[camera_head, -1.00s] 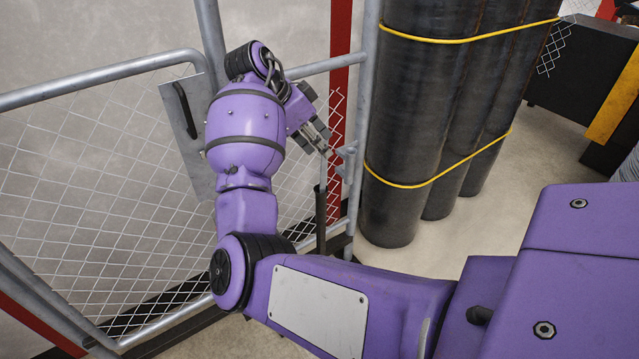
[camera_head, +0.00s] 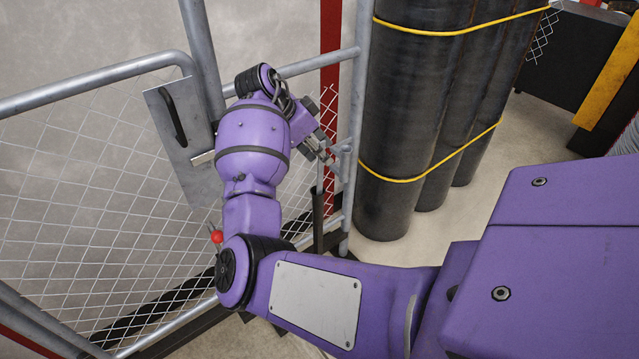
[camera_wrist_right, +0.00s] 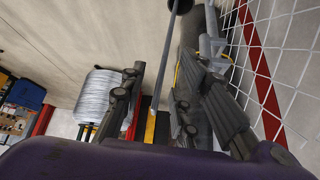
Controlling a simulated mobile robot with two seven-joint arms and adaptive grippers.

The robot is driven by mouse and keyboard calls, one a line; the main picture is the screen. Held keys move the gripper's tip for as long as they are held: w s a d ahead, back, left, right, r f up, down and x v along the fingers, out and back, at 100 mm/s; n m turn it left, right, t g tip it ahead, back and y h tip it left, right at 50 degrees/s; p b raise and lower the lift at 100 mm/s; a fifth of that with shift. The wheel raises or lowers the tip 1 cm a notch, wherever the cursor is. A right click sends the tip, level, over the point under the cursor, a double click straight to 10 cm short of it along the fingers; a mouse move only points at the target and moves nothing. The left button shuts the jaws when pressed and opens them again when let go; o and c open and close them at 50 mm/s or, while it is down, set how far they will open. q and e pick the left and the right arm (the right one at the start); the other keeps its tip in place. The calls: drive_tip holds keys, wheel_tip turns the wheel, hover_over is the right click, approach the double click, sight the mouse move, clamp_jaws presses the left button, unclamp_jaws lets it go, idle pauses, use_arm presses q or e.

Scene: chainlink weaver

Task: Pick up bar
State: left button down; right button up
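The bar is most likely the thin grey rod (camera_wrist_right: 161,77) in the right wrist view. It has a dark round end at the top and runs down between the two fingers. My right gripper (camera_wrist_right: 166,90) is open, with a finger on each side of the rod and visible gaps. In the head view my right gripper (camera_head: 322,150) is beside the fence post, above a thin upright rod with a dark lower sleeve (camera_head: 318,222). I cannot tell whether this is the same rod. My left gripper is out of view.
A chain-link fence (camera_head: 90,235) with grey tube rails stands behind my right arm. A metal plate with a black handle (camera_head: 172,112) is fixed to it. Black rolls (camera_head: 400,120) with yellow straps stand to the right. A red knob (camera_head: 216,237) shows near my elbow.

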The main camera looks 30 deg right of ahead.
drive_tip(key=shift+d+f, duration=0.25)
drive_tip(key=shift+f, duration=0.15)
drive_tip(key=shift+c, duration=0.4)
clamp_jaws()
